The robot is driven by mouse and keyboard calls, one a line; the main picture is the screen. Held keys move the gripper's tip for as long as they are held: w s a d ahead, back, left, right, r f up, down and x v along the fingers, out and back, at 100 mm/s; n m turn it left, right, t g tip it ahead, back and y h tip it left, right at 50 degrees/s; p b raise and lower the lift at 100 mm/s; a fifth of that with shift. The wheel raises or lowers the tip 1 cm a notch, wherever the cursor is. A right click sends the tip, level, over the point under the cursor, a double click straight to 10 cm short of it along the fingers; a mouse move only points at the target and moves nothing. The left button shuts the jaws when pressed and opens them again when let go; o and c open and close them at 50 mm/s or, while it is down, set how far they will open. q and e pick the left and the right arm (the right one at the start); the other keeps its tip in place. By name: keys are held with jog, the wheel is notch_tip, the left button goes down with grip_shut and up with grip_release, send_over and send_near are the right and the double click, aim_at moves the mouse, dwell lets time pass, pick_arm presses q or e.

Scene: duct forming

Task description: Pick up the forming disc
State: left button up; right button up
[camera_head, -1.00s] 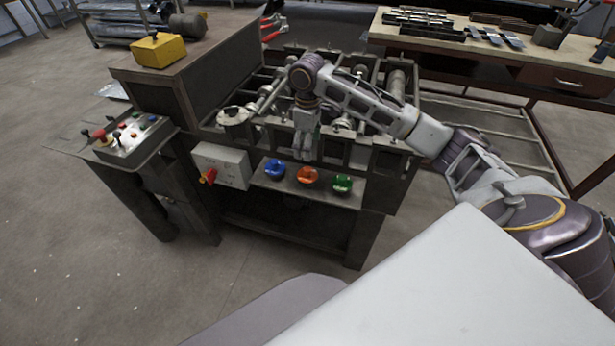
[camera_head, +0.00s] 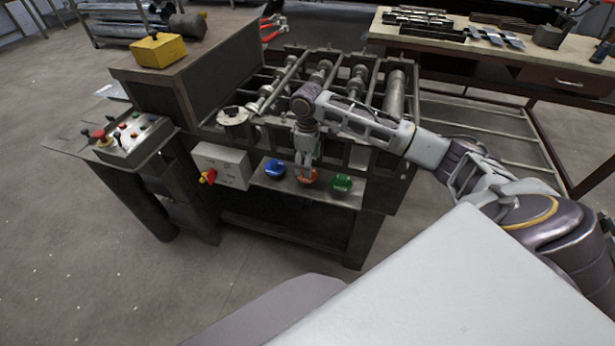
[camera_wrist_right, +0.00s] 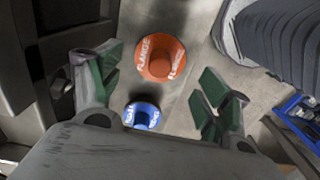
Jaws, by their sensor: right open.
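Three coloured discs with knobs stand in a row on the front shelf of the forming machine: blue (camera_head: 274,168), orange (camera_head: 309,178) and green (camera_head: 342,183). My right gripper (camera_head: 304,178) points down at the orange disc and partly covers it. In the right wrist view my right gripper (camera_wrist_right: 157,80) is open, with green-padded fingers spread wide. The orange disc (camera_wrist_right: 160,57), with white lettering, lies between and slightly beyond the fingertips, with no visible finger contact. The blue disc (camera_wrist_right: 141,116) lies lower, closer to the palm. My left gripper is not in view.
The machine's roller bed (camera_head: 345,88) rises behind the shelf. A grey switch box (camera_head: 221,166) with a red knob is left of the discs. A control panel (camera_head: 128,138) stands farther left. A workbench (camera_head: 470,48) with metal parts is at the back right. The front floor is clear.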

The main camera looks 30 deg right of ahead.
jog(key=shift+f, duration=0.45)
jog(key=shift+f, duration=2.75)
jog(key=shift+c, duration=0.3)
jog(key=c, duration=1.1)
jog(key=shift+r, duration=0.2)
notch_tip(320, 180, up, 18)
jog(key=shift+f, duration=0.15)
